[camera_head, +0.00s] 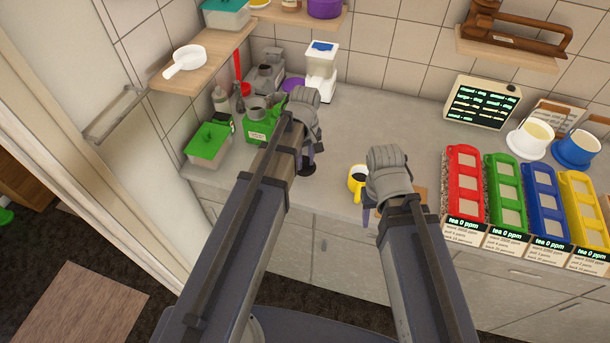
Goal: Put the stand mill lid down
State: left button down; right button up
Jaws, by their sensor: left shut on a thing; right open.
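My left gripper (308,160) is over the grey counter, its fingers pointing down and partly hidden by its own wrist. It is shut on a small dark round piece (308,171), which looks like the stand mill lid; whether it touches the counter I cannot tell. A green machine with a grey top (258,128) stands to the left of this gripper, partly behind my arm; I cannot tell if it is the stand mill.
A green-lidded container (209,145) stands at the left end. A white device with a blue top (322,65) stands at the back. Red (464,185), green, blue and yellow tea racks fill the right. The counter (385,115) is clear behind the mug.

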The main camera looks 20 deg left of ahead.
aim_at(305, 167)
pick_arm(q)
jog(key=shift+f+b, duration=1.75)
jog(key=shift+f, duration=0.3)
jog(key=shift+f+b, duration=0.25)
jog(key=shift+b, duration=0.05)
jog(key=c, duration=0.6)
grip_release()
jog(key=shift+r, duration=0.1)
jog(key=shift+r+p, duration=0.2)
jog(key=shift+p, duration=0.1)
